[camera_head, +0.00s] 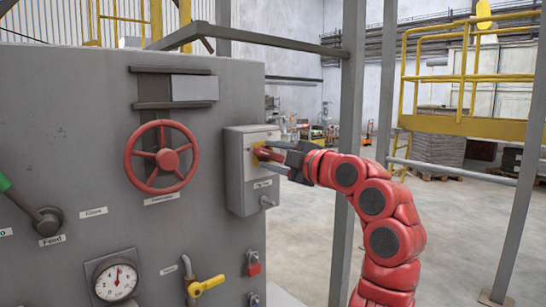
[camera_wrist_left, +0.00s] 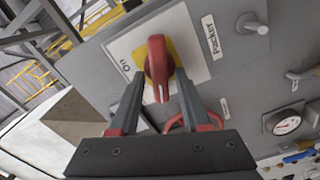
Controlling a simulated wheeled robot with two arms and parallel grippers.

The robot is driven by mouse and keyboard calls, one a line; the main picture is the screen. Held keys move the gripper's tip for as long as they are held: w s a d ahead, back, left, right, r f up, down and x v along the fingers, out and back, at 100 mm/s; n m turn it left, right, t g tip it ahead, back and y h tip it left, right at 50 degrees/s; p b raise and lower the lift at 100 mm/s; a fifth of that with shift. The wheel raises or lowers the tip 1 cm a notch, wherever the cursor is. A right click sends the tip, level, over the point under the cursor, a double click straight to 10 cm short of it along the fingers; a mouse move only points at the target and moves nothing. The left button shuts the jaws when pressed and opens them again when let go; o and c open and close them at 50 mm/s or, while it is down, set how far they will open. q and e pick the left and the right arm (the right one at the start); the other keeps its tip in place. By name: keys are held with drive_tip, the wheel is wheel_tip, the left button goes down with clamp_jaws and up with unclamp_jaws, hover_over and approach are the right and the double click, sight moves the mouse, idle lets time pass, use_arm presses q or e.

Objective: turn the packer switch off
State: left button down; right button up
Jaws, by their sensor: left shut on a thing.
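The packer switch is a red knob (camera_wrist_left: 156,62) on a yellow square, set on a light plate (camera_wrist_left: 200,45) with a "Packer" label beside it. The word "On" (camera_wrist_left: 125,67) is on the plate to the left of the knob in the wrist view. The switch sits on a grey box (camera_head: 236,185) on the machine's right side in the head view. My left gripper (camera_head: 266,154) is at the front of this box, shut on the knob, with one finger on each side of it in the wrist view (camera_wrist_left: 162,84). My right gripper is not in view.
Left of the switch box are a red handwheel (camera_head: 166,158), a gauge (camera_head: 116,280), a yellow valve handle (camera_head: 206,286) and a green-tipped lever (camera_head: 40,218). A grey post (camera_head: 348,120) stands right of the machine. Open floor lies beyond.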

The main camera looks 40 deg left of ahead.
use_arm(q)
drive_tip(key=shift+f+n, duration=0.2)
drive_tip(key=shift+n, duration=2)
drive_tip(key=c, duration=0.7)
unclamp_jaws()
drive_tip(key=d+b, duration=0.1)
drive_tip(key=d, duration=0.4)
drive_tip(key=s+d+b, duration=0.1)
drive_tip(key=d, duration=0.5)
drive_tip(key=d+b, duration=0.2)
drive_tip(key=d, duration=0.4)
drive_tip(key=shift+s+d, duration=0.15)
drive_tip(key=shift+s, duration=0.15)
